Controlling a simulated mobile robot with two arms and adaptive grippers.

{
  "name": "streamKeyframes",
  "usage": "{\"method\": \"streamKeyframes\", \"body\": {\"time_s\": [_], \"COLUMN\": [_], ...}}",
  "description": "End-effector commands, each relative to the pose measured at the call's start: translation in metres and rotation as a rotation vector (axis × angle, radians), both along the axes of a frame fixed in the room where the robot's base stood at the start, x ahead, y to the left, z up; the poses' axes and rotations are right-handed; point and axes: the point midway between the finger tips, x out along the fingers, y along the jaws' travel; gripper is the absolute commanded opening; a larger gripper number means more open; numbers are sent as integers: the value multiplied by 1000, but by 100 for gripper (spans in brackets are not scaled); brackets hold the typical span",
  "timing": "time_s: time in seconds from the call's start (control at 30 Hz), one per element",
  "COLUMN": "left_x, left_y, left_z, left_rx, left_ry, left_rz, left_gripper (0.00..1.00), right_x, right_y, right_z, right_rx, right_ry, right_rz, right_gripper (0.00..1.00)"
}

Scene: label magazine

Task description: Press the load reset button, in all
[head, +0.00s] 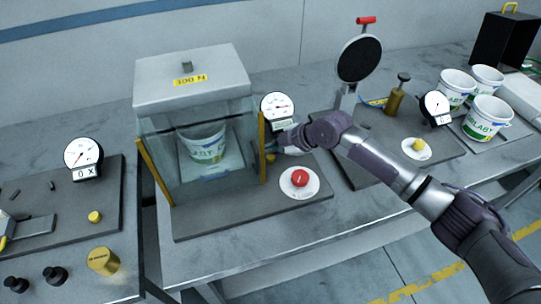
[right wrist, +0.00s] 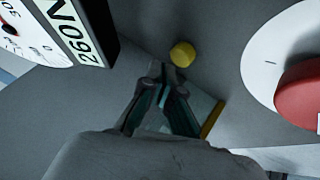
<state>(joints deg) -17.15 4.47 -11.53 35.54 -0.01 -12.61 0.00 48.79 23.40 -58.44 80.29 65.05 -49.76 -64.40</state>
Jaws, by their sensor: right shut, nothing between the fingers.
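A yellow button (head: 271,157) sits on the base plate of the clear-walled press box, below the round dial gauge (head: 277,106). The button is partly hidden by my right gripper in the head view, and shows plainly as a yellow cap (right wrist: 182,54) in the right wrist view. My right gripper (head: 276,146) is shut and empty. In the right wrist view its fingertips (right wrist: 168,76) appear just below the button, with a small gap between them in the picture. Whether they touch it cannot be told. My left gripper is not in view.
A red knob (head: 300,178) on a white disc stands right of the button. The box (head: 195,80) with a white tub (head: 203,142) inside is on the left. The gauge's readout box (right wrist: 76,30) is close to my right gripper. Another fixture (head: 359,60) stands behind my right arm.

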Motion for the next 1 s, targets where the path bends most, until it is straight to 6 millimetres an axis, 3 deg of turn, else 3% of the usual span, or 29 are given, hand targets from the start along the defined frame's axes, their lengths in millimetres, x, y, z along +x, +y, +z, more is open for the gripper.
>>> {"method": "streamKeyframes", "body": {"time_s": [1.0], "left_x": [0], "left_y": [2], "left_z": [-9], "left_rx": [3], "left_ry": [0], "left_rz": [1], "left_gripper": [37], "right_x": [0], "right_y": [0], "right_z": [-9], "right_rx": [0], "right_ry": [0], "right_rz": [0], "right_gripper": [0]}}
